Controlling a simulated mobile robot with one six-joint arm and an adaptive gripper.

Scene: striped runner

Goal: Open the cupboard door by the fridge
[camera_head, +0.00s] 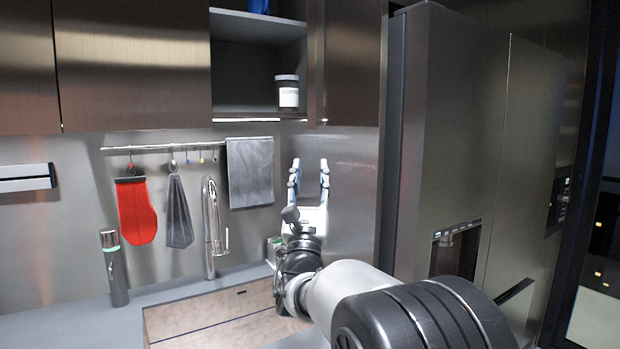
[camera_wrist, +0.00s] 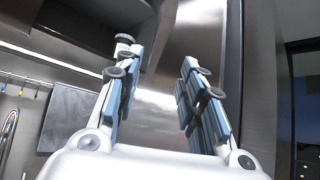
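The cupboard door (camera_head: 352,62) is a brown brushed-metal panel at the upper middle of the head view, just left of the tall fridge (camera_head: 455,110). It looks shut, and I make out no clear handle on it. My gripper (camera_head: 309,176) points upward below the door's lower edge, in front of the metal back wall. Its two fingers are spread with nothing between them, and it is apart from the door. In the wrist view, my gripper (camera_wrist: 157,62) shows the same open fingers. A shiny panel stands behind them there; I cannot tell whether it is the door.
Below hang a red mitt (camera_head: 136,210) and a grey towel (camera_head: 250,172) on a rail. A tap (camera_head: 210,225) and dark bottle (camera_head: 114,268) stand on the counter.

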